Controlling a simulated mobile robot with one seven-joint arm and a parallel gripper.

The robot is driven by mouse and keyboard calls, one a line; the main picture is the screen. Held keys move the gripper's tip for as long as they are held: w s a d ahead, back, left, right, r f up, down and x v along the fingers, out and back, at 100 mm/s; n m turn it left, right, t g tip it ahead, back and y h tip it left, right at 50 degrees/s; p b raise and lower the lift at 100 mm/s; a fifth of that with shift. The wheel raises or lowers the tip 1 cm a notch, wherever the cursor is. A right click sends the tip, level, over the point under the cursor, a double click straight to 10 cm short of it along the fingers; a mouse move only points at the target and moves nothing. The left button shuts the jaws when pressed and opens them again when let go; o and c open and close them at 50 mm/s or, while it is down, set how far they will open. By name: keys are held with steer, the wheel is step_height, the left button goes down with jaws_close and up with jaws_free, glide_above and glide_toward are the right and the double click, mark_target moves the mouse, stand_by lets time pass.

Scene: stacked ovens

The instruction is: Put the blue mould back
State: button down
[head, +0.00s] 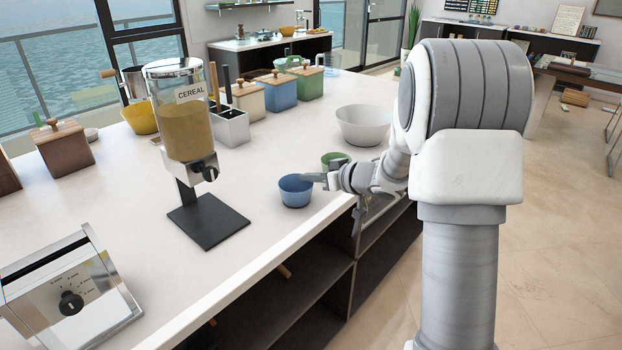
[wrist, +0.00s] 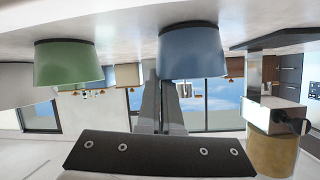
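The blue mould (head: 296,191) is a small round bowl standing upright on the white counter, near its front edge. It also shows in the wrist view (wrist: 188,52), which is upside down. My gripper (head: 312,177) is at the right side of its rim in the head view. In the wrist view the two grey fingers (wrist: 163,92) lie close together, their tips by the mould's rim. Whether they pinch the rim is unclear. A green mould (head: 335,160) stands just behind, to the right; it is on the left in the wrist view (wrist: 68,65).
A white bowl (head: 362,125) stands farther back on the counter (head: 270,255). The cereal dispenser (head: 186,125) on its black base is to the left, and a toaster (head: 72,290) is at the front left. Bare counter lies between the dispenser and the blue mould. Open dark shelves (head: 310,300) are below.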

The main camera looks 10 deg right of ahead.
steer(key=shift+f, duration=0.15)
steer(key=c, duration=1.1)
jaws_free()
